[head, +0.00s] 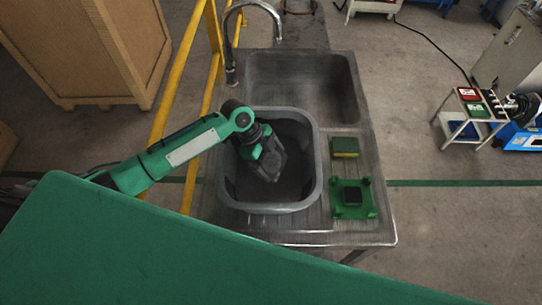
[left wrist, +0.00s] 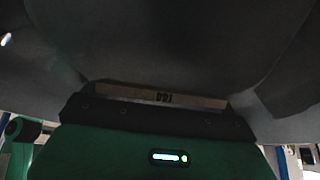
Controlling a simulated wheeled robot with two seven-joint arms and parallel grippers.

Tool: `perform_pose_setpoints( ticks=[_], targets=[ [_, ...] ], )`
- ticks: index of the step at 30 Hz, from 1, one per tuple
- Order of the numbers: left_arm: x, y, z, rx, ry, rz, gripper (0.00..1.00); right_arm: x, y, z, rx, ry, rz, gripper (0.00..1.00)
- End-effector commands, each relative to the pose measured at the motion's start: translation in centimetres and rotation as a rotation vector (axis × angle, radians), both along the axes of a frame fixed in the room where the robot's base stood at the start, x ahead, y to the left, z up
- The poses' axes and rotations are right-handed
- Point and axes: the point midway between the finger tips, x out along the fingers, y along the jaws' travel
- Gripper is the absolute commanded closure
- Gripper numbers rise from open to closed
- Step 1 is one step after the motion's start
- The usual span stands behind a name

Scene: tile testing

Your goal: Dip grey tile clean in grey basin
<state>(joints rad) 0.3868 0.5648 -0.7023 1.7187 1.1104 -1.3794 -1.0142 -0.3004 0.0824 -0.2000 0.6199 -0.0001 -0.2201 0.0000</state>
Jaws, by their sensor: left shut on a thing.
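The grey basin (head: 270,207) stands on the metal sink unit, in front of the sink bowl. My left gripper (head: 264,152) reaches down into the basin from the left. It is shut on the grey tile (head: 274,166), which looks tilted inside the basin; I cannot tell whether it touches the bottom or any liquid. In the left wrist view a pale edge of the tile (left wrist: 160,96) with dark printed characters shows between the dark jaws, and grey basin surfaces fill the background. My right gripper is not in view.
Right of the basin, a yellow-and-green block (head: 345,147) and a green fixture with a dark square pad (head: 353,197) sit on the drainboard. A tap (head: 232,70) and yellow rails (head: 172,95) stand at the left. The sink bowl (head: 302,85) looks empty.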

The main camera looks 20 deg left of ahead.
Motion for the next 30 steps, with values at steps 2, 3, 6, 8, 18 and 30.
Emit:
perform_pose_setpoints(
  ticks=[2, 3, 6, 8, 18, 30],
  targets=[
    [-0.1, 0.1, 1.0, 0.003, 0.003, 0.0, 0.47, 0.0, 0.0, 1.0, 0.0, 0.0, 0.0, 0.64],
    [-0.1, 0.1, 1.4, 0.003, 0.001, 0.0, 0.47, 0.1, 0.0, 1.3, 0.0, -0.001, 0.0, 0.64],
    [0.0, 0.2, 2.4, 0.004, -0.001, 0.0, 0.47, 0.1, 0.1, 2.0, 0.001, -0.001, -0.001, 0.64],
    [0.1, 0.2, 2.9, 0.005, -0.003, 0.0, 0.47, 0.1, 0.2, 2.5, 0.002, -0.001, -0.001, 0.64],
    [0.2, 0.3, 5.9, 0.005, -0.006, 0.001, 0.47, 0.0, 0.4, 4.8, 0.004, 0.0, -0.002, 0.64],
    [0.3, 0.3, 9.2, 0.006, -0.01, 0.0, 0.47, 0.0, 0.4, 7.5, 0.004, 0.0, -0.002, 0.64]
  ],
)
